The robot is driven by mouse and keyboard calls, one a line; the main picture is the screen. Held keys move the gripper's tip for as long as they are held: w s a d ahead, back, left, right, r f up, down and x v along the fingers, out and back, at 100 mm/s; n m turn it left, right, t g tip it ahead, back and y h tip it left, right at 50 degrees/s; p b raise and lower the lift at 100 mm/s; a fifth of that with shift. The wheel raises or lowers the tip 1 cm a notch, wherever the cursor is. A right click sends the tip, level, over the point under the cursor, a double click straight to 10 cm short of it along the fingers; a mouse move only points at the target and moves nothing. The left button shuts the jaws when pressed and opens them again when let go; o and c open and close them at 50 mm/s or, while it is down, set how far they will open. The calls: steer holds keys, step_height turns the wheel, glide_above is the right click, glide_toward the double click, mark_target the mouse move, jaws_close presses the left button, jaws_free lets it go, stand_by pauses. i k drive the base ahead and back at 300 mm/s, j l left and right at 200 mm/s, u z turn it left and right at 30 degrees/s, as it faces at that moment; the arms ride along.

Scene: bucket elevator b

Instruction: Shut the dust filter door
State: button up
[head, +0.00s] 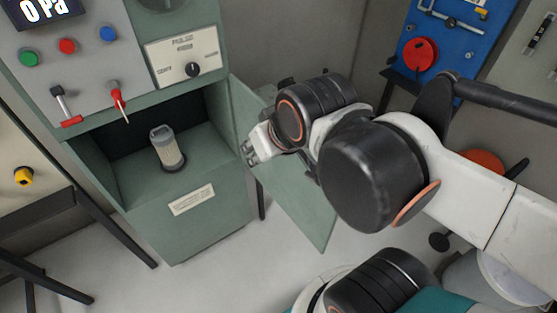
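The dust filter door (300,205) is a flat green panel. It stands swung open to the right of the green cabinet (207,225), hinged near the cabinet's right front edge. A light cylindrical filter (167,149) stands inside the open, dark compartment. My gripper (249,152) is at the door's left side in the picture, in front of the upper part of the panel. My wrist and arm cover much of the door. I cannot tell whether the gripper touches the door, and its fingers are too small and turned to show if they are open.
Above the compartment is a grey panel with buttons, a red-tipped lever (117,97) and a selector knob (192,69). A blue panel with a red handle (420,54) stands at the upper right. A grey bucket (490,277) stands at the lower right. Bare floor lies below the door.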

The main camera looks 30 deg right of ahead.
mark_target(283, 178)
steer(key=l+u, duration=0.35)
steer(key=l, duration=0.25)
steer(key=l+u, duration=0.4)
steer(key=l, duration=0.25)
steer(key=l+u, duration=0.35)
steer(key=l, duration=0.25)
steer(key=l+u, duration=0.25)
steer(key=l, duration=0.2)
steer(key=k+l+u, duration=0.1)
steer(key=l+u, duration=0.15)
steer(key=l, duration=0.15)
